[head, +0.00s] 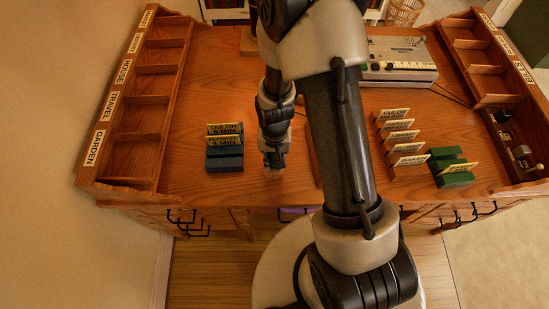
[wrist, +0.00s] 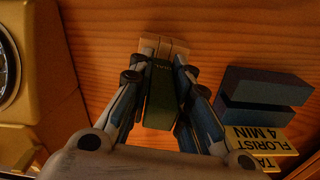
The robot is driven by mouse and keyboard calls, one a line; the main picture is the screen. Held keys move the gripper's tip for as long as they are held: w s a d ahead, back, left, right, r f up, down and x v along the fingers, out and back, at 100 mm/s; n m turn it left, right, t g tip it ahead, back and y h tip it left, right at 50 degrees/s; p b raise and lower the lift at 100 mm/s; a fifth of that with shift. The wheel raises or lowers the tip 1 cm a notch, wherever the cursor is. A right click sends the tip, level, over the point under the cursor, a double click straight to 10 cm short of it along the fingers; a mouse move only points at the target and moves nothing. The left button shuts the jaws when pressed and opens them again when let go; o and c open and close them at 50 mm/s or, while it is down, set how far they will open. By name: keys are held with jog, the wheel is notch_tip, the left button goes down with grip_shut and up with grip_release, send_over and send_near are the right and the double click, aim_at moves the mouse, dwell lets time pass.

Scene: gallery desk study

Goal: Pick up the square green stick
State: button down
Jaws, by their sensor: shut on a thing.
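The square green stick (wrist: 160,98) is a dark green, straight-sided bar between the two fingers of my gripper (wrist: 160,75) in the wrist view. My gripper is shut on it. A small tan block (wrist: 165,46) shows just past the fingertips, and I cannot tell whether it touches the stick. In the head view my gripper (head: 274,163) points down over the desk, near its front edge, to the right of the blue blocks. I cannot make out the stick there.
Blue blocks with cards (head: 225,153) stand left of my gripper; they also show in the wrist view (wrist: 262,92). Several card holders (head: 400,140) and green blocks (head: 452,170) stand on the right. Labelled wooden racks (head: 140,100) line the sides. Desk between left rack and blue blocks is clear.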

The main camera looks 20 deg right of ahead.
jog(key=shift+r, duration=0.15)
notch_tip(320, 180, up, 20)
jog(key=p, duration=0.6)
